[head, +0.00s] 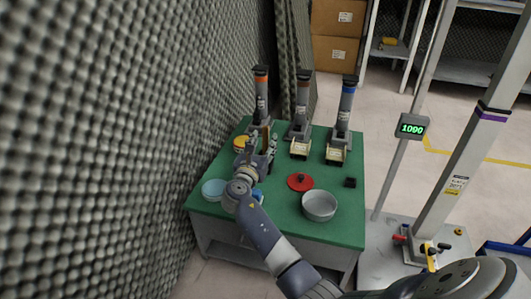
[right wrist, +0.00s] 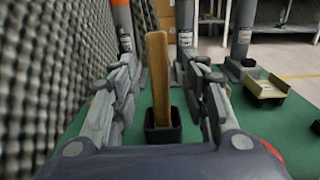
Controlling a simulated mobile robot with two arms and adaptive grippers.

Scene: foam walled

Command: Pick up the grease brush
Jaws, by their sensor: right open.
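The grease brush (right wrist: 158,75) shows as an upright wooden handle in a small black square holder (right wrist: 162,128) in the right wrist view. In the head view it is mostly hidden by my right gripper (head: 262,145). My right gripper (right wrist: 160,80) is open, with one finger to each side of the handle in the right wrist view. No finger visibly touches the handle, and I cannot tell how deep it lies between the fingers. The bristles are hidden. My left gripper is not in view.
The green table (head: 270,222) also holds a grey bowl (head: 319,205), a red lid (head: 300,182), a light-blue dish (head: 212,188), a yellow-topped jar (head: 241,142) and several upright dispensers (head: 342,118). A foam wall (head: 120,130) rises close along the left.

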